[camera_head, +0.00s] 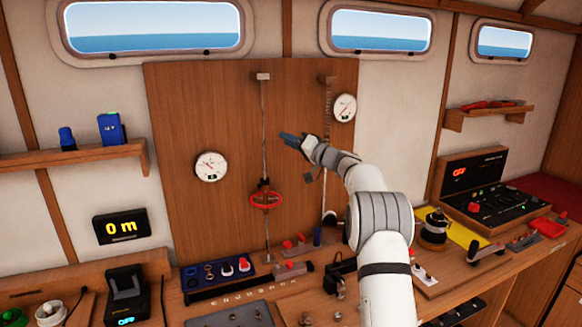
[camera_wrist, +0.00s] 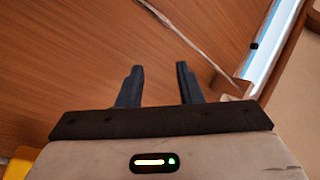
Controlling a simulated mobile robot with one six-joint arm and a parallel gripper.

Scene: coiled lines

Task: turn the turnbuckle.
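The turnbuckle (camera_head: 266,199), with a red ring-shaped handle, sits on a thin vertical line (camera_head: 264,130) in front of the wooden panel. The line runs from a bracket at the panel's top down to the bench. My gripper (camera_head: 285,138) is to the right of this line and above the turnbuckle, apart from the red handle. In the wrist view, my gripper (camera_wrist: 158,68) has its two dark fingers spread with nothing between them. A pale line crosses beyond the fingers there; I cannot tell which line it is. The turnbuckle is not visible in the wrist view.
Two round dials, left (camera_head: 210,166) and right (camera_head: 344,107), are on the panel (camera_head: 180,110). A second vertical line hangs right of my gripper, partly behind my arm. The bench below holds a blue tray (camera_head: 217,270) and several tools.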

